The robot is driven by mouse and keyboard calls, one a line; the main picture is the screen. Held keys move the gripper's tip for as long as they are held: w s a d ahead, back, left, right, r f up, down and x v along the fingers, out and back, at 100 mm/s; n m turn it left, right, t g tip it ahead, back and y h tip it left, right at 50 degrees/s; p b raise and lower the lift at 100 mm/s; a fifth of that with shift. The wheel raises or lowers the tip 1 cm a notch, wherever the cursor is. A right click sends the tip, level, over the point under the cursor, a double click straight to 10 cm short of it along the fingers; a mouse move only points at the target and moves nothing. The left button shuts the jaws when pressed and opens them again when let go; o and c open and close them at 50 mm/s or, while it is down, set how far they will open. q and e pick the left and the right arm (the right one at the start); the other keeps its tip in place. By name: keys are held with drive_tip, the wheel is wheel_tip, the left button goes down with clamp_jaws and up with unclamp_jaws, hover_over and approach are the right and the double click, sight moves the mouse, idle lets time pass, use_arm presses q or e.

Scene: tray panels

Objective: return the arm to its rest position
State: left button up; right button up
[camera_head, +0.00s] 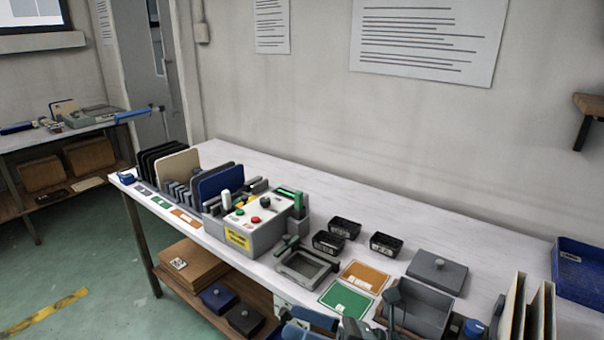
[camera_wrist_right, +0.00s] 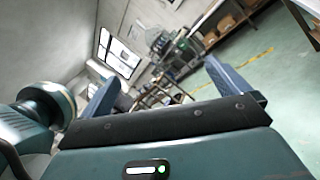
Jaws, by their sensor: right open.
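My right gripper (camera_head: 312,320) shows partly at the bottom edge of the head view, in front of the table's near edge. In the right wrist view the right gripper (camera_wrist_right: 165,85) has its two blue fingers spread wide apart, with nothing between them. Beyond the fingers that view shows the floor, a wall and distant furniture. Most of the right arm is outside the head view. My left gripper is in neither view.
The white table (camera_head: 330,190) holds a control box (camera_head: 250,228), upright panels (camera_head: 215,182), black bins (camera_head: 330,242), a grey open tray (camera_head: 420,305) and a grey lidded box (camera_head: 437,271). A blue crate (camera_head: 580,270) stands at right. Green floor (camera_head: 85,270) is open at left.

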drive_tip(key=d+f+m+t+h+p, duration=0.1)
drive_tip(key=d+f+m+t+h, duration=0.4)
drive_tip(key=m, duration=0.8)
drive_tip(key=d+f+m+t+h+p, duration=0.15)
drive_tip(key=d+m+t+h, duration=0.35)
drive_tip(key=m, duration=0.9)
drive_tip(key=s+d+f+m+g+h, duration=0.3)
drive_tip(key=s+f+m+h, duration=0.3)
drive_tip(key=s+f+m, duration=0.5)
wheel_tip(320, 180, down, 3)
drive_tip(key=shift+s+d+r+m+g, duration=0.2)
drive_tip(key=shift+d+m+g, duration=0.2)
drive_tip(key=shift+m+g, duration=0.6)
